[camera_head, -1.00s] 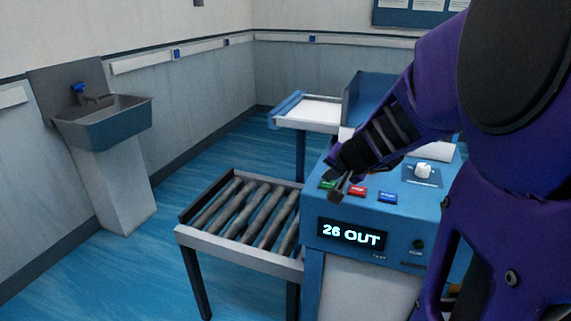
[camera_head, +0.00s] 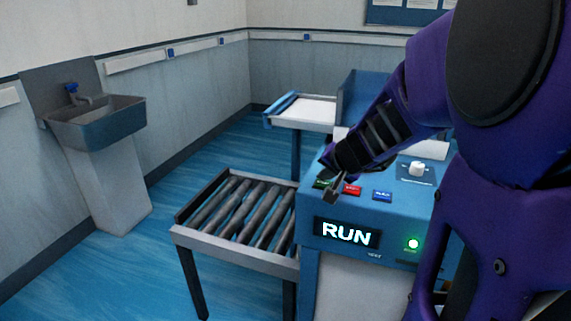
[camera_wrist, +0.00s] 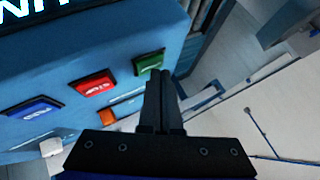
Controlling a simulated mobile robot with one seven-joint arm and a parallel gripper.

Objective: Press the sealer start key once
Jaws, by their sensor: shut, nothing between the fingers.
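The sealer (camera_head: 395,218) is a blue machine with a green key (camera_head: 321,184), a red key (camera_head: 352,190) and a blue key (camera_head: 382,195) on its top. Its display (camera_head: 346,233) reads "RUN", and a green lamp (camera_head: 413,243) is lit beside it. My gripper (camera_head: 331,196) is shut and empty, right by the green key, which it partly hides in the head view. In the wrist view the shut fingers (camera_wrist: 160,82) lie just below the green key (camera_wrist: 149,63). I cannot tell whether they touch it.
A roller conveyor (camera_head: 185,238) stands left of the sealer. A white-topped table (camera_head: 305,110) stands behind it. A sink (camera_head: 98,125) is at the far left wall. The blue floor between sink and conveyor is clear.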

